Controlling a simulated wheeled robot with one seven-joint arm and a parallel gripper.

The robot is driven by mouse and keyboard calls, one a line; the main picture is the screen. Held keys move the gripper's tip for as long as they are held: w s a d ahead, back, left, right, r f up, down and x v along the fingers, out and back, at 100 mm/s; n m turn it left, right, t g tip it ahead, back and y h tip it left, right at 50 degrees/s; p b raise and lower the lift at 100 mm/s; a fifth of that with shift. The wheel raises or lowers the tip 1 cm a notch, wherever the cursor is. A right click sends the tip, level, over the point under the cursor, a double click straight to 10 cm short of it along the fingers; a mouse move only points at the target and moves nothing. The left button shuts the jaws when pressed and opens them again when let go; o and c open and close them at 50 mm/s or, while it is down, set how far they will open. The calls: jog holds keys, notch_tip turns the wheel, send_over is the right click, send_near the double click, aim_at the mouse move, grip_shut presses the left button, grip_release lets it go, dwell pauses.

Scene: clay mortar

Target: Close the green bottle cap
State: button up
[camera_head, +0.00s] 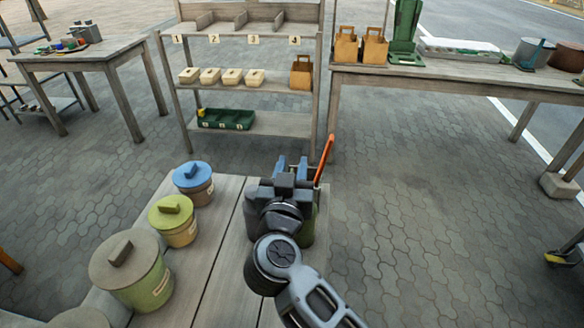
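My gripper (292,163) is over the right part of the near wooden table. Its two blue-grey fingers show apart, with a gap between them, and I see nothing held there. A dark green container (309,226) stands below and behind my gripper and arm. They hide most of it, so I cannot tell how its cap or lid sits. An orange-red stick (324,158) rises at a tilt just right of the fingers. A yellow-green lid (171,212) sits on a tan pot to the left, apart from the gripper.
A blue-lidded pot (193,178) and a large green pot with a beige lid (130,268) stand along the table's left side. The planks between pots and gripper are clear. Beyond are a shelf rack (245,119) and a long bench (460,82).

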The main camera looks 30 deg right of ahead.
grip_shut()
